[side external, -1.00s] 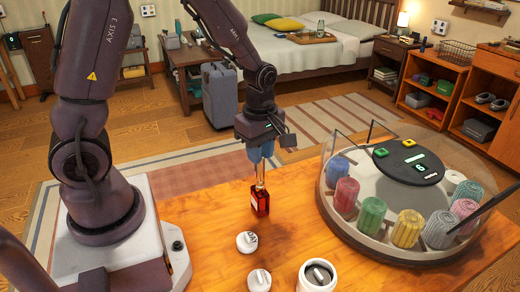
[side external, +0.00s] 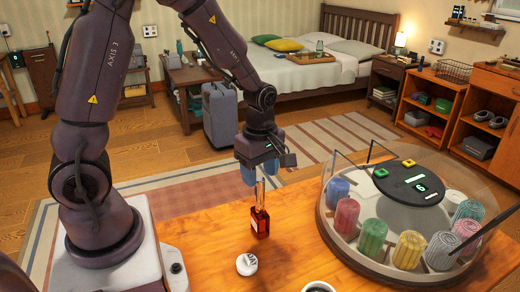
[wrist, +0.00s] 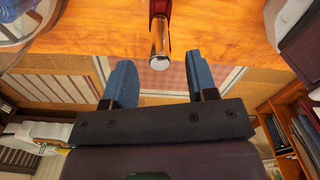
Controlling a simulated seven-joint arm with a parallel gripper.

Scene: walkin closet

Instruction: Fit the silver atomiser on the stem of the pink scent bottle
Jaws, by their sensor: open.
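The scent bottle (side external: 261,224) looks deep red rather than pink and stands upright on the wooden table. The silver atomiser (side external: 260,194) stands upright on its top, in line with it; the stem is hidden. In the wrist view the atomiser (wrist: 159,46) is a shiny cylinder reaching towards me from the red bottle (wrist: 160,9). My gripper (side external: 260,183) is just above the bottle, with its blue fingers at either side of the atomiser's top. In the wrist view my gripper (wrist: 163,74) is open, fingers wide apart, with nothing between the pads.
A white cap-like piece (side external: 246,264) lies in front of the bottle. A white jar (side external: 318,287) is cut off at the bottom edge. A round clear-walled carousel (side external: 330,215) with several coloured ribbed pieces stands at the right. The table between bottle and carousel is clear.

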